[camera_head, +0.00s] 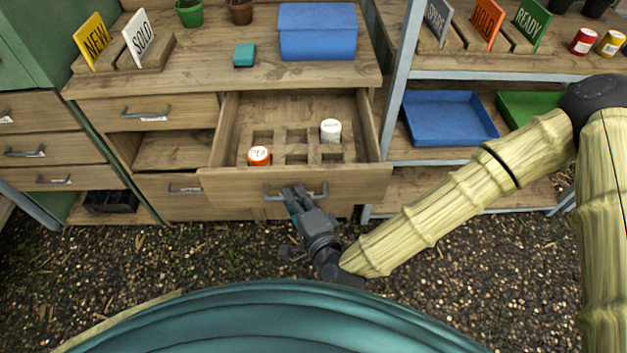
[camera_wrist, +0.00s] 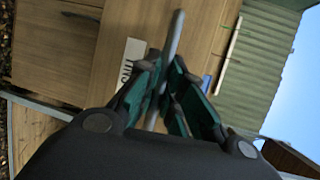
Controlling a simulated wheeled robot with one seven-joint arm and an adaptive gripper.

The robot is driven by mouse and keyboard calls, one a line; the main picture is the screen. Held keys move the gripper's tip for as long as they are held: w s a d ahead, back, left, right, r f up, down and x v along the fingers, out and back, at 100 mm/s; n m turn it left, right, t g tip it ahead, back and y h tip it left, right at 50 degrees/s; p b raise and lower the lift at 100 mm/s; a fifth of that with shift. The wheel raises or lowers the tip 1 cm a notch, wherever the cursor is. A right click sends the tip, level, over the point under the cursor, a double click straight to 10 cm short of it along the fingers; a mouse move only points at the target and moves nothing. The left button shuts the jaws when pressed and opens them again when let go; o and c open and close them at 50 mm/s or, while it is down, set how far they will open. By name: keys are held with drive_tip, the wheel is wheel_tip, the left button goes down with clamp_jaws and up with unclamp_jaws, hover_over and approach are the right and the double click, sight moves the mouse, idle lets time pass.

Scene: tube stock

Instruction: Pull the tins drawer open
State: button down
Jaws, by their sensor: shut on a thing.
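The tins drawer (camera_head: 228,186) is pulled well out from the wooden bench. Its inside shows a grid of square compartments. My gripper (camera_head: 298,194) is at the drawer front, shut on the grey bar handle (camera_head: 318,193). In the wrist view the bar handle (camera_wrist: 174,38) runs between my teal fingers (camera_wrist: 166,85), beside a white label (camera_wrist: 130,62) whose lettering is partly hidden.
A closed drawer (camera_head: 150,110) and an open shelf space (camera_head: 175,152) lie left of the tins drawer. A blue box (camera_head: 317,32) and a teal block (camera_head: 244,55) stand on the bench top. A metal-framed shelf with a blue tray (camera_head: 450,118) stands right. Gravel floor (camera_head: 120,260) lies in front.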

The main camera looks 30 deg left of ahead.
drive_tip(key=shift+s+d, duration=0.2)
drive_tip(key=shift+s, duration=0.25)
drive_tip(key=c, duration=1.5)
unclamp_jaws()
drive_tip(key=shift+d, duration=0.1)
drive_tip(key=shift+v, duration=3.7)
